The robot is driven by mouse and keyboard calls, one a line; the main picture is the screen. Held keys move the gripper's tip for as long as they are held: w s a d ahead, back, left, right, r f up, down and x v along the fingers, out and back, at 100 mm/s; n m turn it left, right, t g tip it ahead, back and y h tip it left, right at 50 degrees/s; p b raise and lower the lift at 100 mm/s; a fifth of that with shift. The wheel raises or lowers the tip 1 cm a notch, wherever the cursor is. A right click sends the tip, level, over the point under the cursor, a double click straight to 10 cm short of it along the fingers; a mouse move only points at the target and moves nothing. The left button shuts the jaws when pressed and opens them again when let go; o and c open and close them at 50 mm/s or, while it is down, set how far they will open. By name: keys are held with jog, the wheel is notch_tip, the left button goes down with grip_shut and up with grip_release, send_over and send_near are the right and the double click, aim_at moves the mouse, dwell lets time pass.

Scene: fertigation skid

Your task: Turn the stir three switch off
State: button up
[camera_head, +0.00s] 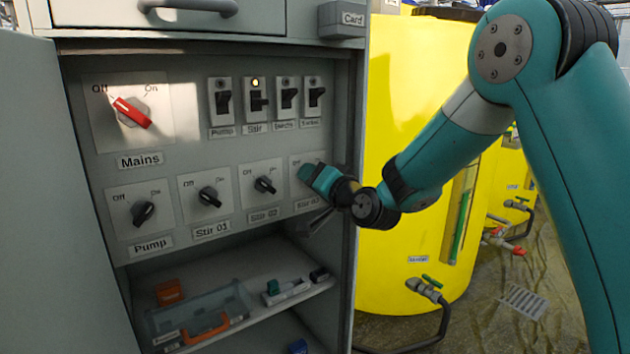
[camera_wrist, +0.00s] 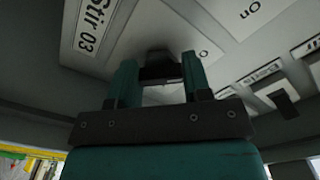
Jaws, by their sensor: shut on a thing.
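The Stir 03 switch plate (camera_head: 300,162) is at the right end of the lower switch row. In the head view my gripper (camera_head: 312,172) and wrist cover its knob. In the wrist view the "Stir 03" label (camera_wrist: 97,30) is at upper left and an "On" mark (camera_wrist: 248,9) at upper right. My gripper (camera_wrist: 160,72) is there with its two teal fingers on either side of the dark Stir 03 knob (camera_wrist: 160,56), shut on it. Which way the knob points cannot be told.
To the left are the Stir 02 knob (camera_head: 265,185), Stir 01 knob (camera_head: 210,196) and Pump knob (camera_head: 143,213). The red Mains switch (camera_head: 132,112) and several breakers (camera_head: 258,100) are above. A shelf with a grey toolbox (camera_head: 200,312) is below. A yellow tank (camera_head: 400,90) stands right of the cabinet.

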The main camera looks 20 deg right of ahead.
jog(key=shift+d, duration=0.1)
jog(key=o, duration=0.9)
jog(key=shift+b+v, duration=4.45)
jog(key=shift+v, duration=4.25)
